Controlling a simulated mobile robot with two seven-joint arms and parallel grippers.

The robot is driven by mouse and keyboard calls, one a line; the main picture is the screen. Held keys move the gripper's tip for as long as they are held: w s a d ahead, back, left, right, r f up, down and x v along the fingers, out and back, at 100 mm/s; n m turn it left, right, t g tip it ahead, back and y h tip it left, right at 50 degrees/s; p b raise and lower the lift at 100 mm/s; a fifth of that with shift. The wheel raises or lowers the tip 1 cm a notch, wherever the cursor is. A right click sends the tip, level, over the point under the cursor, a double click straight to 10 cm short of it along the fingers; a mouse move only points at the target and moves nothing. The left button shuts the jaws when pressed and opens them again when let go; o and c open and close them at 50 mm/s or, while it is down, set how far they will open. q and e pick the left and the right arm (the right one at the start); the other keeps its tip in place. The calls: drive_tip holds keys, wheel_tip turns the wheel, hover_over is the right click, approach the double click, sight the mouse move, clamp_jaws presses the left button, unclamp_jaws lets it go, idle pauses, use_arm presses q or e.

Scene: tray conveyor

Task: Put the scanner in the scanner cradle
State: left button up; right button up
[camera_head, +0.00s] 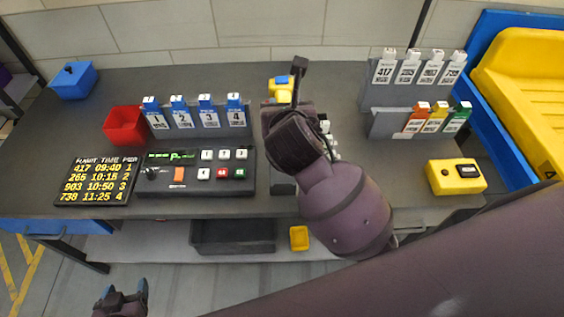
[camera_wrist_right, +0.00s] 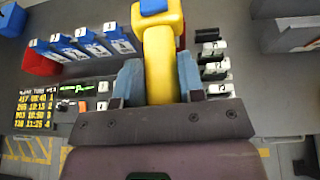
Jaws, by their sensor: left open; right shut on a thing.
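The scanner, yellow with a blue top, shows in the head view (camera_head: 281,92) just past my right wrist and large in the right wrist view (camera_wrist_right: 163,55). My right gripper (camera_wrist_right: 158,78) is shut on its yellow body, with a blue finger on each side. In the head view my right wrist hides the fingers and most of the scanner. I cannot make out the scanner cradle; my right arm covers the middle of the table. My left gripper (camera_head: 122,297) is open and empty at the bottom left, below the table's front edge.
On the table are a blue bin (camera_head: 73,80), a red bin (camera_head: 124,126), a flight board (camera_head: 95,181), a button panel (camera_head: 195,188), numbered tag racks and a yellow device (camera_head: 455,177). A yellow tray (camera_head: 530,75) stands at right. A dark bin (camera_head: 232,236) sits below.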

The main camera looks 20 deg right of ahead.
drive_tip(key=shift+a+r+m+h, duration=0.15)
drive_tip(key=shift+a+m+h, duration=0.05)
drive_tip(key=shift+m+h, duration=0.1)
drive_tip(key=b, duration=0.3)
hover_over(282, 174)
wheel_tip(282, 174, down, 16)
drive_tip(key=shift+r, duration=0.2)
wheel_tip(282, 174, down, 4)
drive_tip(key=shift+f+b, duration=0.15)
drive_tip(key=shift+b, duration=0.5)
drive_tip(key=o, duration=1.1)
drive_tip(key=shift+f, duration=0.15)
drive_tip(key=shift+c, duration=0.2)
